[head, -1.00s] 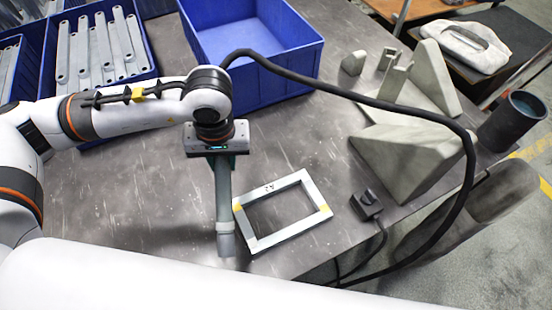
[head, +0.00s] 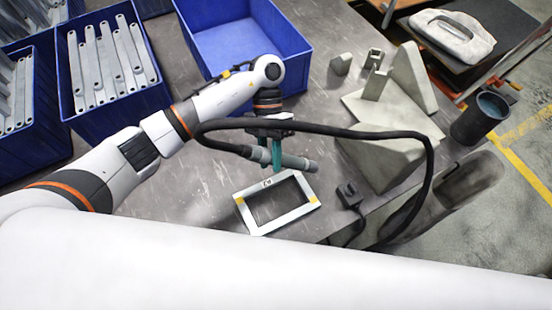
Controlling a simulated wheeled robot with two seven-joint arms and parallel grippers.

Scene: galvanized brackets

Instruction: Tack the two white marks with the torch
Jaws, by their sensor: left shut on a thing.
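My left gripper (head: 271,153), with teal fingers, is shut on the grey torch (head: 295,161). The torch lies nearly level in the picture, its nozzle end to the right and its black cable at the left end. It is held behind the far side of a pale metal frame (head: 243,219) and appears apart from it. The frame lies flat on the table with a small dark label on its far bar. I see a yellow mark (head: 240,201) on its left side and another yellow mark (head: 312,198) on its right side. No white marks are distinguishable. My right gripper is not in view.
A black box with a lead (head: 349,194) sits right of the frame. Grey angled blocks (head: 385,155) stand further right, near a dark cup (head: 481,118). Blue bins (head: 240,45) are behind and left. The black cable (head: 350,131) arches across to the right.

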